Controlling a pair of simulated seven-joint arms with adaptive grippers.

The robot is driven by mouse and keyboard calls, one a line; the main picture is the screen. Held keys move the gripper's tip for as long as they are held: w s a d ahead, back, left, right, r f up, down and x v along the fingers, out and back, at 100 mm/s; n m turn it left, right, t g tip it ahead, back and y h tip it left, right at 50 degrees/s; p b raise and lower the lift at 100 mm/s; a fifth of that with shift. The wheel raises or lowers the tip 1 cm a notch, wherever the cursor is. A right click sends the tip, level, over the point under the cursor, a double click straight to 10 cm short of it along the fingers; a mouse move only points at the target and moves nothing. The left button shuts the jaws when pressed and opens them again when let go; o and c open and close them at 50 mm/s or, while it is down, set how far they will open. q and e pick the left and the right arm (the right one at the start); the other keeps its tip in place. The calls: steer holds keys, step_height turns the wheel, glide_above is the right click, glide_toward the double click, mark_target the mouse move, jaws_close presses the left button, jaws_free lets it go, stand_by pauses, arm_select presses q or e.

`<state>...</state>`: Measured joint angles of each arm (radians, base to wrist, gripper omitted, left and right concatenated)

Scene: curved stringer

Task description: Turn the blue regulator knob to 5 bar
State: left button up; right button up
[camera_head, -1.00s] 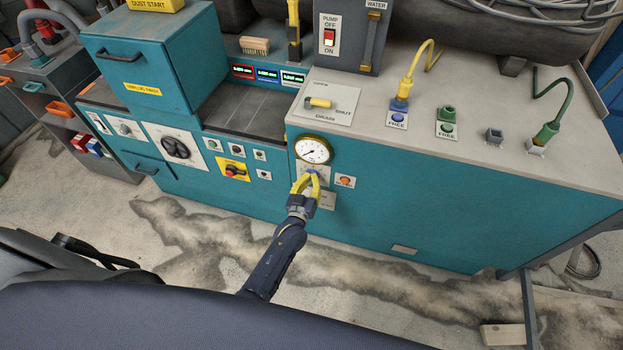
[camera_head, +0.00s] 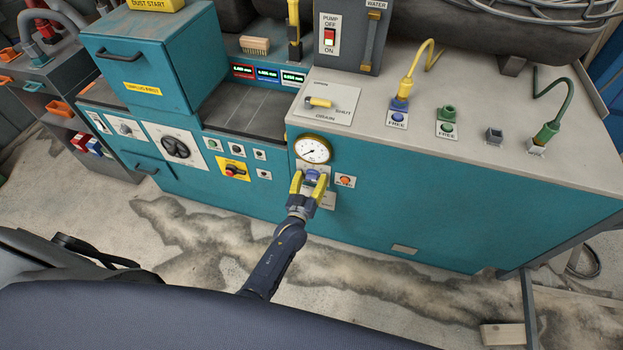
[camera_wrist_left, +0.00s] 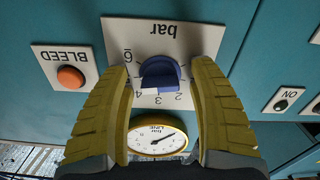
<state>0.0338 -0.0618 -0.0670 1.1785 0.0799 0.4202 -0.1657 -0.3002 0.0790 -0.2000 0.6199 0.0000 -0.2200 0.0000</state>
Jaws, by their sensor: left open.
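The blue regulator knob (camera_head: 312,175) is on a white bar-scale plate on the teal cabinet front, just below the round pressure gauge (camera_head: 313,150). In the left wrist view the knob (camera_wrist_left: 160,73) appears with its scale upside down; its white mark is at the lower left, seemingly near 3 to 4, but the exact setting is unclear. My left gripper (camera_head: 309,181) is open, its yellow fingers standing on both sides of the knob with gaps visible in the wrist view. The wrist view also shows the gauge (camera_wrist_left: 157,138) with a dark needle. My right gripper is not in view.
An orange BLEED button (camera_wrist_left: 71,78) sits on a plate beside the knob, also visible in the head view (camera_head: 345,181). The DRAIN lever (camera_head: 319,102) lies on the cabinet top above. The cabinet front to the right (camera_head: 450,205) is mostly clear.

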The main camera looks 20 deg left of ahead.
arm_select(q)
steer(key=s, duration=1.2)
stand_by(0.4)
